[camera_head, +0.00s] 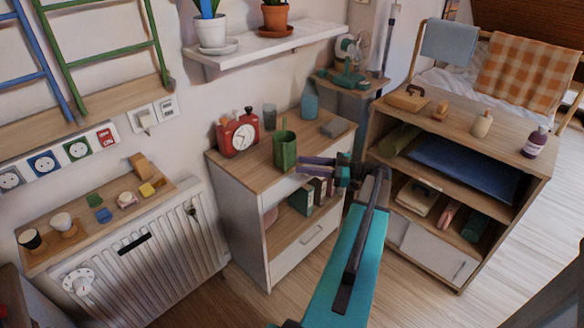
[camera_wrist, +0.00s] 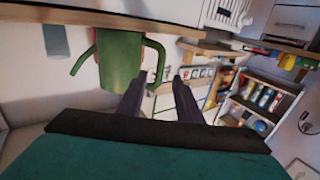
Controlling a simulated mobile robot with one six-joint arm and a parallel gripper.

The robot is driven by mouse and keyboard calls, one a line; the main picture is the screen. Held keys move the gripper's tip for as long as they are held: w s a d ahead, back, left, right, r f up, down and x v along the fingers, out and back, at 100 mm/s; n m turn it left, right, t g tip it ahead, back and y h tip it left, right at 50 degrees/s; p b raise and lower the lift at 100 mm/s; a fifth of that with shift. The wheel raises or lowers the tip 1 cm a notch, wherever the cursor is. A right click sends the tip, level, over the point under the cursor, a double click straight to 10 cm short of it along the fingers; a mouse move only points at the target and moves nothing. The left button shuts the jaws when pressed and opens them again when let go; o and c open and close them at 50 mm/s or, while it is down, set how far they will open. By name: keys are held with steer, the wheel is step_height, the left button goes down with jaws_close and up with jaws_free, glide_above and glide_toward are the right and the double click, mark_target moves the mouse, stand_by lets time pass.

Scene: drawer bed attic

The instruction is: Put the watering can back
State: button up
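The green watering can (camera_head: 284,150) stands upright on the top of the wooden cabinet, towards its front edge. In the wrist view the can (camera_wrist: 118,62) appears upside down, with its spout at the left and its looped handle at the right. My gripper (camera_head: 300,165) is beside the can on its right, with its purple fingers pointing at it. In the wrist view the fingers (camera_wrist: 160,78) are apart, and the handle's lower end shows close to the gap between their tips. I cannot tell whether the fingers touch the handle.
A red alarm clock (camera_head: 238,134), a dark jar (camera_head: 270,116), a blue bottle (camera_head: 309,103) and a grey block (camera_head: 334,128) share the cabinet top (camera_head: 245,175). A white wall shelf (camera_head: 270,46) holds two potted plants. An open shelf unit (camera_head: 460,119) stands at the right.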

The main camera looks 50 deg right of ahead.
steer(key=shift+b+v, duration=0.35)
steer(key=shift+v, duration=2.2)
